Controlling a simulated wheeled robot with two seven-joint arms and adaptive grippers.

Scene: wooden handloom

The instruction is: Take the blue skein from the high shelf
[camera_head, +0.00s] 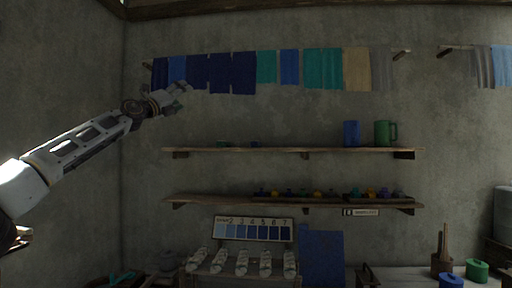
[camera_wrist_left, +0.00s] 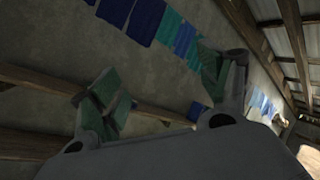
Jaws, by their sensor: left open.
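The high shelf (camera_head: 330,150) is a long wooden board on the back wall. A small dark blue item (camera_head: 254,144) lies on it left of the middle, too small to tell for sure whether it is the blue skein. A small green item (camera_head: 221,143) lies to its left. My left gripper (camera_head: 180,92) is open and empty, raised left of and above these items, close in the picture to the hanging cloths. In the left wrist view its green-padded fingers (camera_wrist_left: 160,85) stand apart with nothing between them. My right gripper is out of view.
Dyed cloths (camera_head: 231,72) hang above on a rail. A lower shelf (camera_head: 230,200) holds several small coloured items. The high shelf's middle looks clear.

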